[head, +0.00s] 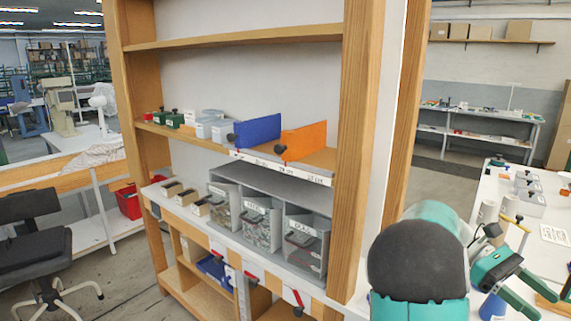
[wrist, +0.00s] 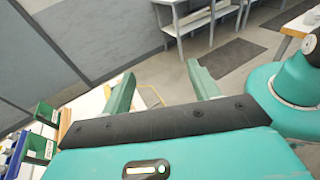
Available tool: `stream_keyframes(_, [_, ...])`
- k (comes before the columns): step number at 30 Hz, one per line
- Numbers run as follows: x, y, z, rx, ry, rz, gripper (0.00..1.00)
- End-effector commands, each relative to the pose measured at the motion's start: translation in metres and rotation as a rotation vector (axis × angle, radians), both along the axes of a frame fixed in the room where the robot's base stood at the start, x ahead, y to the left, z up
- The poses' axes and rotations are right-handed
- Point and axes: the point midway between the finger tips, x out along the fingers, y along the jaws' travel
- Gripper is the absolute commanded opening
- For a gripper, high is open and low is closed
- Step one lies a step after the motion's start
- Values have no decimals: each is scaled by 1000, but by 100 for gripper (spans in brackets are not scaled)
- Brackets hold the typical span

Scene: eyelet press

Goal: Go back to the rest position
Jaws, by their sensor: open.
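My gripper (head: 548,303) shows at the lower right of the head view, with green fingers spread apart above the white table. In the wrist view my gripper (wrist: 160,88) is open, with nothing between its two green fingers. Beyond the fingers, the wrist view shows grey floor and a white table edge. My teal and black arm fills the lower right of the head view and hides part of the table.
A wooden shelf (head: 355,150) with grey bins (head: 303,257), a blue panel (head: 257,131) and an orange panel (head: 304,141) stands left of my arm. The white table (head: 500,185) at right carries small items. A black chair (head: 32,245) stands far left.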

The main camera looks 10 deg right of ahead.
Motion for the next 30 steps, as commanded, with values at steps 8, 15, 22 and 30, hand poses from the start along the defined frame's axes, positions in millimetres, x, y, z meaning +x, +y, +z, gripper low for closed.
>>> stream_keyframes(8, [4,33,-24,23,-282,83,60])
stream_keyframes(15, [22,100,-48,49,-692,148,60])
stream_keyframes(22, [39,184,-55,83,-1086,143,60])
stream_keyframes(30, [45,290,-48,140,-1505,56,60])
